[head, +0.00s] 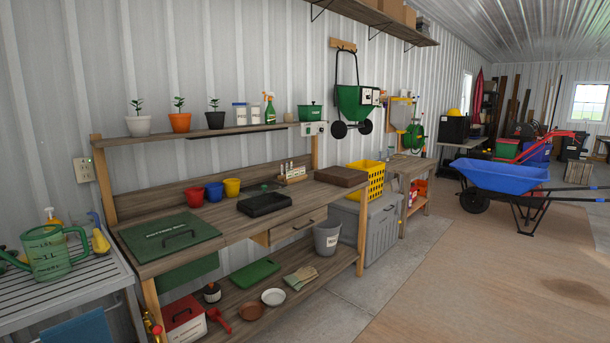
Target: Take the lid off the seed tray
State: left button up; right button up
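A black shallow tray (264,204) lies on the workbench top near its middle. No clear cover stands out on it, and I cannot tell whether it bears a lid. A small wooden holder (291,175) with several upright pale markers stands behind it. A flat brown box-like thing (341,177) lies at the right end of the bench. I cannot tell for sure which is the seed tray. Neither of my grippers is in view.
Red, blue and yellow pots (214,191) stand on the workbench (222,218). A green flat thing (255,274) lies on its lower shelf. A watering can (54,252) stands on the left table.

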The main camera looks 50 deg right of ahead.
aim_at(264, 196)
jog(key=z, duration=0.45)
jog(key=i, duration=0.35)
jog(key=z, duration=0.85)
jog(key=i, duration=0.9)
jog(key=z, duration=0.45)
jog(key=i, duration=1.4)
jog(key=u, duration=0.25)
